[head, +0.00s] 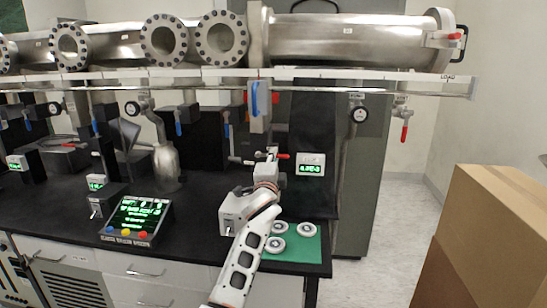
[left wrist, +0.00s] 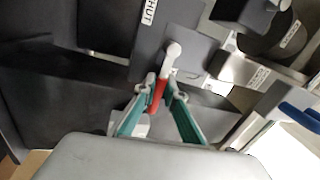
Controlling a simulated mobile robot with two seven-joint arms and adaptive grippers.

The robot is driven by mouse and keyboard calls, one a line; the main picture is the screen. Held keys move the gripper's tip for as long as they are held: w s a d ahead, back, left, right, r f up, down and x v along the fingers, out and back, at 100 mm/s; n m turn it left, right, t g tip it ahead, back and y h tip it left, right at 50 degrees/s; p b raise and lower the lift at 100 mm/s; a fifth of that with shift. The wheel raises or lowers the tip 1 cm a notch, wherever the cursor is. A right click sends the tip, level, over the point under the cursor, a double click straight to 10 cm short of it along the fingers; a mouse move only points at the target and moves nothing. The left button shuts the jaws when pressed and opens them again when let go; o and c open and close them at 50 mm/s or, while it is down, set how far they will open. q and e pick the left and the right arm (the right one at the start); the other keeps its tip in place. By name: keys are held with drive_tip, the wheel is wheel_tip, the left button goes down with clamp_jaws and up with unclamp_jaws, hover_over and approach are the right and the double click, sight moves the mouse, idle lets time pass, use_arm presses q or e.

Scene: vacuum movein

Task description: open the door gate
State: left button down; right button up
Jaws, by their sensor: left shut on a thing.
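A lever with a red grip (left wrist: 157,96) and a pale metal arm sits on a grey plate (left wrist: 160,35) in the left wrist view. A label whose visible letters read "HUT" is beside it on the plate. My left gripper (left wrist: 162,88) has its two green-lined fingers on either side of the red grip and is shut on it. In the head view my left gripper (head: 272,154) is below the steel chamber, with part of the red lever (head: 283,156) showing at its right. My right gripper is not in view.
The long steel chamber (head: 345,42) lies on a rack (head: 390,78) above the black bench. A display box (head: 311,164) is just right of my gripper. A green mat (head: 303,255) holds several metal discs. Cardboard boxes (head: 500,240) stand at right; floor between is clear.

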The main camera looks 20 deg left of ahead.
use_arm(q)
drive_tip(key=c, duration=2.1)
unclamp_jaws()
drive_tip(key=shift+r, duration=0.65)
drive_tip(key=shift+c, duration=0.2)
drive_tip(key=shift+f, duration=0.15)
drive_tip(key=shift+s+f, duration=0.1)
drive_tip(key=shift+f, duration=0.1)
drive_tip(key=v, duration=1.1)
drive_tip(key=shift+s, duration=0.4)
drive_tip(key=shift+d, duration=0.2)
